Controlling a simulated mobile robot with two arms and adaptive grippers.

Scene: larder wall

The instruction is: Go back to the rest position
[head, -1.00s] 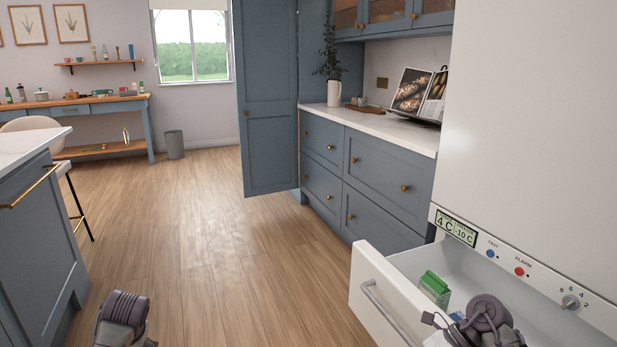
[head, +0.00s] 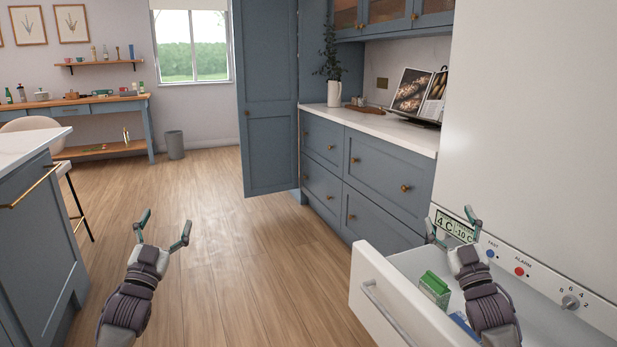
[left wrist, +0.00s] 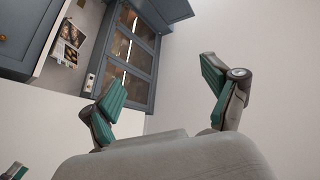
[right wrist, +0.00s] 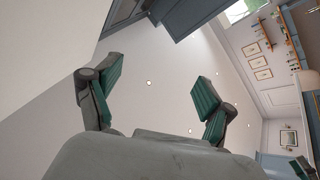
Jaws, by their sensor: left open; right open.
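My left gripper (head: 163,232) is raised over the open wooden floor in the head view. Its two green-padded fingers are spread, and it is empty; they also show apart in the left wrist view (left wrist: 166,95). My right gripper (head: 453,226) is raised in front of the white fridge, above the pulled-out drawer. Its fingers are spread and empty, also in the right wrist view (right wrist: 155,95). Neither gripper touches anything that I can see.
The fridge's white drawer (head: 372,292) stands open, with a green carton (head: 434,288) and a blue item (head: 464,322) inside. A blue-grey island (head: 38,240) stands at the left. A tall cupboard door (head: 268,110) stands open. The floor (head: 215,215) between is clear.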

